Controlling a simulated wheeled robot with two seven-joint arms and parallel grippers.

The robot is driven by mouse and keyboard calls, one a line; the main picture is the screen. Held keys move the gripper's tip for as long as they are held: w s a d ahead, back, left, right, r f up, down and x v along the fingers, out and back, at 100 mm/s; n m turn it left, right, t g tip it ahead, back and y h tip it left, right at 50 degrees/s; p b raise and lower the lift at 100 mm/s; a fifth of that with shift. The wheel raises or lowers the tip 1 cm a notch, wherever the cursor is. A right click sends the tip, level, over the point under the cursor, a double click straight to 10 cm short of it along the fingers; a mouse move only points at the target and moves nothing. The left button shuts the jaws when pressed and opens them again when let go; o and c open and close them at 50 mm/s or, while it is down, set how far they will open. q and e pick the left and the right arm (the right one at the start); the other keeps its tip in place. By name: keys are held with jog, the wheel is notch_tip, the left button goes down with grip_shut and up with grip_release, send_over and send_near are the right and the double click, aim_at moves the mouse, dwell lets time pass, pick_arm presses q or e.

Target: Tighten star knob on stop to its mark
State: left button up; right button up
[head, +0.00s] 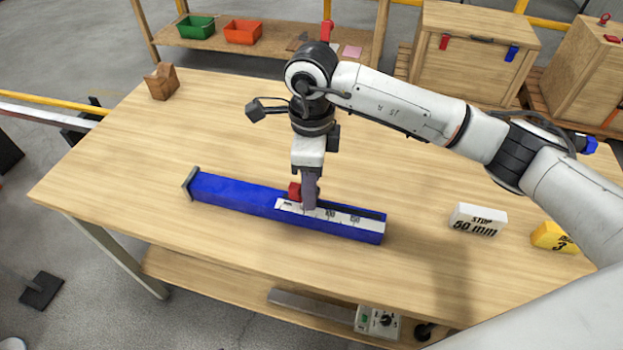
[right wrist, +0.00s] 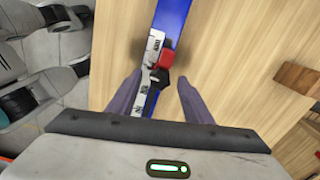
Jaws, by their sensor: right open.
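A blue rail (head: 235,195) lies on the wooden table, with a white number scale (head: 345,217) along its right part. A red stop (head: 294,191) sits on the rail near the scale's left part; it also shows in the right wrist view (right wrist: 166,59). A dark knob (right wrist: 158,77) shows against the red stop, small and partly shaded; its mark cannot be made out. My right gripper (head: 308,198) is over the rail at the stop, pointing down. In the right wrist view its open fingers (right wrist: 159,78) stand on both sides of the knob, apart from it. My left gripper is not in view.
A white block reading "STOP 50 mm" (head: 478,221) and a yellow block (head: 554,238) stand on the right of the table (head: 120,145). A wooden block (head: 161,82) stands at the back left. The table left of the rail is clear.

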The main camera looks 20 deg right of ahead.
jog(key=shift+c, duration=0.4)
jog(key=c, duration=1)
jog(key=m+b, duration=0.1)
jog(key=m, duration=0.1)
jog(key=shift+f+m, duration=0.15)
jog(key=shift+m, duration=0.15)
jog(key=shift+m+b, duration=0.4)
jog(key=shift+m, duration=0.7)
jog(key=o, duration=1.1)
jog(key=shift+r, duration=0.2)
